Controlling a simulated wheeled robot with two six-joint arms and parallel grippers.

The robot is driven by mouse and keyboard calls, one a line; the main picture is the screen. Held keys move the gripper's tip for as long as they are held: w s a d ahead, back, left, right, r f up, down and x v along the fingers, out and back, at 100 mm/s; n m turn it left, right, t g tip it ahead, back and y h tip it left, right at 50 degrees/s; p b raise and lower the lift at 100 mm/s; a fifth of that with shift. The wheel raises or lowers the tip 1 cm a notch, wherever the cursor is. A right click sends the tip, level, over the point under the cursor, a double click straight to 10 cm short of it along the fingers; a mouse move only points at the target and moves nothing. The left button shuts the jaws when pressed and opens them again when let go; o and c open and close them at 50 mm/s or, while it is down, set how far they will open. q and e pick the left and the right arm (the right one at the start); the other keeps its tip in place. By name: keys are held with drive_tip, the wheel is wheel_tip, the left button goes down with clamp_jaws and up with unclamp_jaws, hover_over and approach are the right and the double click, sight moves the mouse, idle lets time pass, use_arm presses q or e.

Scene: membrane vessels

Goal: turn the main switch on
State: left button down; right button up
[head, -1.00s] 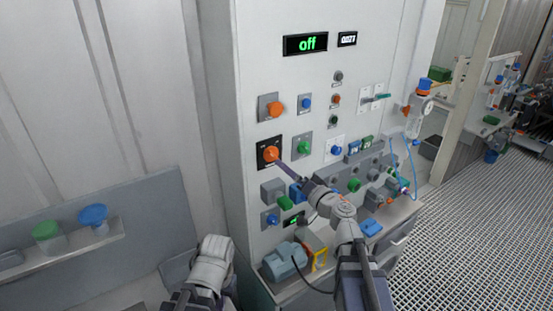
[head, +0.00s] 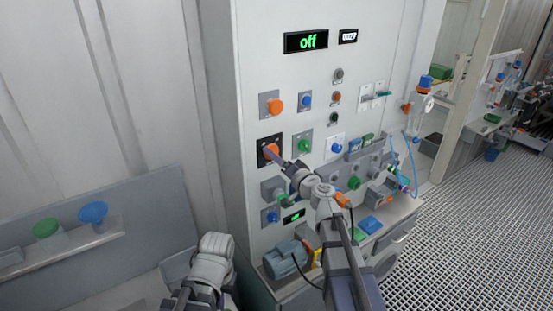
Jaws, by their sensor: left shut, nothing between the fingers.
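The orange knob (head: 272,147) sits on a black square plate (head: 262,140) on the white cabinet front; I take it for the main switch. The display (head: 306,41) above reads "off" in green. My right gripper (head: 269,153) is at the knob, its narrow purple-grey fingers covering part of it. I cannot tell whether the fingers are shut on it or only touch it. My left arm (head: 213,255) shows at the bottom left, away from the cabinet controls; its fingertips are not in view.
Another orange knob (head: 276,106) on a grey plate is just above, with a blue knob (head: 305,101) beside it. A green knob (head: 304,146) is close to the right. A ledge with several fittings and a blue-grey motor (head: 284,259) lie below. The grated floor (head: 465,235) is clear.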

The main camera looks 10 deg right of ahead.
drive_tip(key=c, duration=1.1)
drive_tip(key=shift+r+m+p, duration=0.15)
drive_tip(key=shift+m, duration=3.8)
drive_tip(key=shift+r+m+p, duration=0.15)
drive_tip(key=shift+m, duration=3.8)
drive_tip(key=shift+s, duration=0.1)
drive_tip(key=o, duration=1.3)
